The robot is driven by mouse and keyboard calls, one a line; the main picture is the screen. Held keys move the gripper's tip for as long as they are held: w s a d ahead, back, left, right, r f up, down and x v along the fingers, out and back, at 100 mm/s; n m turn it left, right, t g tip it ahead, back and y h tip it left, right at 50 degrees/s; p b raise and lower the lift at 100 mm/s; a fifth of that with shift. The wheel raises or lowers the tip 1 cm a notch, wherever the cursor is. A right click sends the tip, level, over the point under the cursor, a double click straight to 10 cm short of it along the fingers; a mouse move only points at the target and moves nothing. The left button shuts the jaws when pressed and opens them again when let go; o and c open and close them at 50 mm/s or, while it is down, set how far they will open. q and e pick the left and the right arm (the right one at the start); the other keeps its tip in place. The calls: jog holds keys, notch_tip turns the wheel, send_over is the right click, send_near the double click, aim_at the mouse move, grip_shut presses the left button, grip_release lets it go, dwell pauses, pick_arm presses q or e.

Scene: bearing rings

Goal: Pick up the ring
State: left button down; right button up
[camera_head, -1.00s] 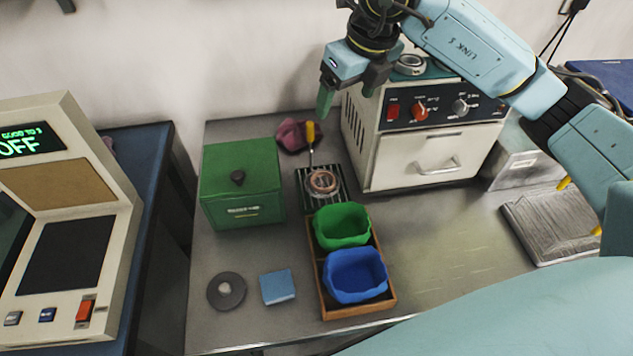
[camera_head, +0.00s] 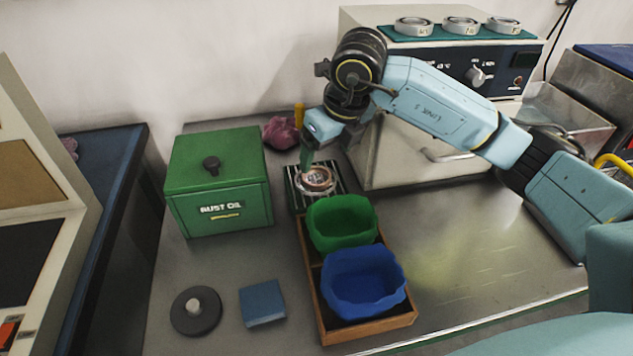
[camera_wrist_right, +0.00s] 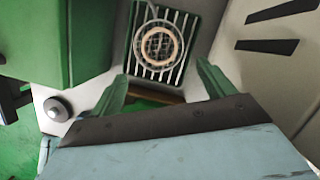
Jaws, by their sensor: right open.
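A copper-coloured ring (camera_head: 318,187) sits on a dark slatted rack (camera_head: 296,201) behind the green bin. In the right wrist view the ring (camera_wrist_right: 173,47) lies over pale slats, ahead of my fingers. My right gripper (camera_head: 306,157) points down just above and behind the ring in the head view. In the right wrist view its two green fingers (camera_wrist_right: 160,84) are spread apart with nothing between them. The ring is apart from the fingers. My left gripper is in neither view.
A green box (camera_head: 215,182) stands left of the rack, close by. Green (camera_head: 342,236) and blue (camera_head: 362,300) bins sit in a wooden tray in front. The white oven (camera_head: 400,152), with three rings (camera_head: 461,25) on top, stands behind right. A pink cloth (camera_head: 281,133) lies behind.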

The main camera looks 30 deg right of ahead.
aim_at(318, 177)
jog(key=x, duration=0.2)
jog(key=shift+w+f, duration=0.1)
jog(key=shift+f, duration=0.15)
jog(key=b+x, duration=0.1)
jog(key=x, duration=0.3)
jog(key=shift+w+b, duration=0.25)
jog(key=shift+b, duration=0.15)
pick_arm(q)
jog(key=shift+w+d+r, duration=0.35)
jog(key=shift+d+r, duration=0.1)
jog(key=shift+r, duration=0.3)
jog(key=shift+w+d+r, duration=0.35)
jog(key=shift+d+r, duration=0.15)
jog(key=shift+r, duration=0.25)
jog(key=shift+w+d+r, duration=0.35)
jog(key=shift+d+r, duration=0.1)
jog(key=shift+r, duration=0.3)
pick_arm(e)
jog(key=shift+f, duration=0.5)
